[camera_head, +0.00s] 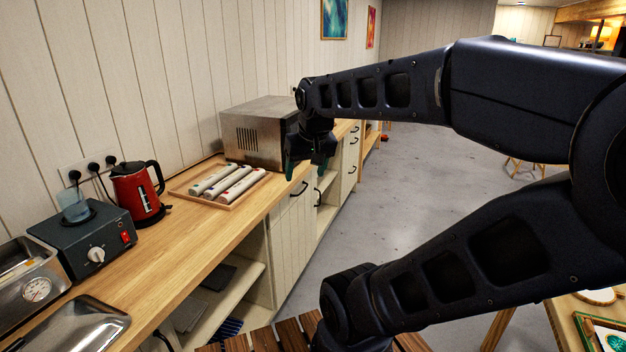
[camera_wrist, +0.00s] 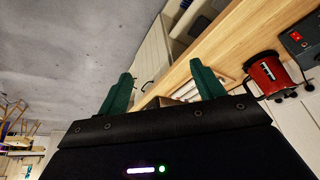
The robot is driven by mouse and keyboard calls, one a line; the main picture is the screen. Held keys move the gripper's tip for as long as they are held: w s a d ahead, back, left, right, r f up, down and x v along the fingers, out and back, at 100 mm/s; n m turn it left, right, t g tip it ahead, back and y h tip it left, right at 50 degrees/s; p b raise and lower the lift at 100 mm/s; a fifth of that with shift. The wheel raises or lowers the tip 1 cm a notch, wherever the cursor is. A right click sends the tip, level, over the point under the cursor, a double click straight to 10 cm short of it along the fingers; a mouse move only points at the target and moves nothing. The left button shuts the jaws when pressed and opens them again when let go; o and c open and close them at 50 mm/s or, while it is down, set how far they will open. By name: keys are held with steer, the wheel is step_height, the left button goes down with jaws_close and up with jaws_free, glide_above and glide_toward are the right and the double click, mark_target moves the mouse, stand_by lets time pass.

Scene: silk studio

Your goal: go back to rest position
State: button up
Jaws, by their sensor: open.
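My gripper (camera_head: 307,168) hangs from my arm near the front edge of the counter, in front of the metal box, in the head view. In the wrist view its two green fingers (camera_wrist: 163,91) stand well apart with nothing between them, so it is open and empty. My arm reaches across the picture from the right. It hides part of the floor and the far counter.
The wooden counter (camera_head: 183,248) carries a metal box (camera_head: 258,130), a tray (camera_head: 190,195) of rolled bundles (camera_head: 236,184), a red kettle (camera_head: 135,192), a hotplate device (camera_head: 90,240) and a metal pan (camera_head: 75,325). Slatted wood (camera_head: 285,335) lies below. Grey floor (camera_head: 400,190) is open right of the counter.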

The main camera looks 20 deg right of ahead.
steer(key=shift+s+d+f, duration=0.25)
steer(key=shift+s+f, duration=0.2)
steer(key=shift+s, duration=0.15)
steer(key=shift+s+d+f, duration=0.25)
steer(key=shift+s+f, duration=0.2)
steer(key=shift+s, duration=0.1)
